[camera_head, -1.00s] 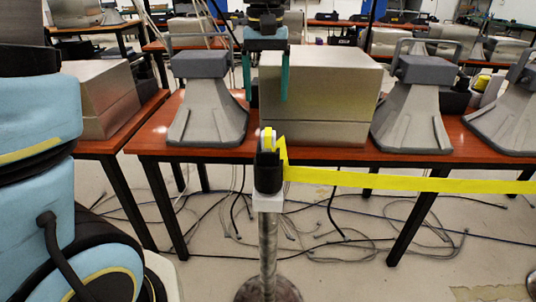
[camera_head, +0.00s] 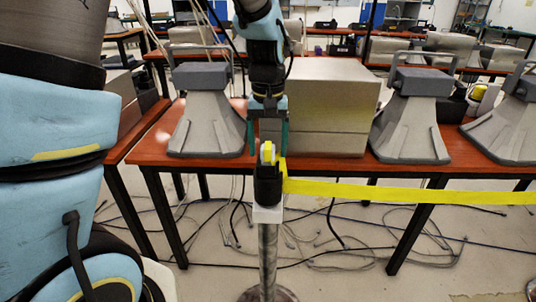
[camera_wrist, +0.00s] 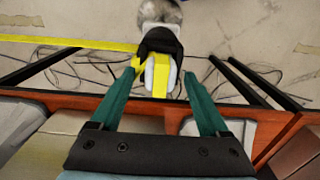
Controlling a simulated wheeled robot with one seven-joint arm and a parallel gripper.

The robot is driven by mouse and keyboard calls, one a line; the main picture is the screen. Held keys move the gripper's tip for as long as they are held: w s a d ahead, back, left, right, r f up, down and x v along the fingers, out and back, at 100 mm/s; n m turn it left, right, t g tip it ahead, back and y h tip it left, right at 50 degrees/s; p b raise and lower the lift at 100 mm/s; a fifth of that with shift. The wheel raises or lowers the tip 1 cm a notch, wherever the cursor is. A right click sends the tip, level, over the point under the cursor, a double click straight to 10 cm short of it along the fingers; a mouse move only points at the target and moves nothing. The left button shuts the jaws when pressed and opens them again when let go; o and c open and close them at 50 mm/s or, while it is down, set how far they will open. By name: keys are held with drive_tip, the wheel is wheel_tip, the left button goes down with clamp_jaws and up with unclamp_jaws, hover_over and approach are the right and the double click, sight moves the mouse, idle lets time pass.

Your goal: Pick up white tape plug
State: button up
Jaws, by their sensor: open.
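The white tape plug (camera_head: 267,152) sits upright at the top of the black post head (camera_head: 268,183), with the yellow tape (camera_head: 400,192) beside it running to the right. In the wrist view the plug (camera_wrist: 149,74) shows as a white and yellow piece between my fingertips, against the black head. My gripper (camera_head: 268,152) is open, its two green fingers pointing down on either side of the plug. In the wrist view my gripper (camera_wrist: 159,72) has a gap on both sides of the plug, and nothing is held.
The metal post (camera_head: 268,250) stands in front of a red-brown table (camera_head: 340,172). On the table are a large metal box (camera_head: 325,105) and grey horn-shaped units (camera_head: 205,120) (camera_head: 412,120). Cables (camera_head: 350,240) lie on the floor.

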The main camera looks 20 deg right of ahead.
clamp_jaws()
idle(0.7)
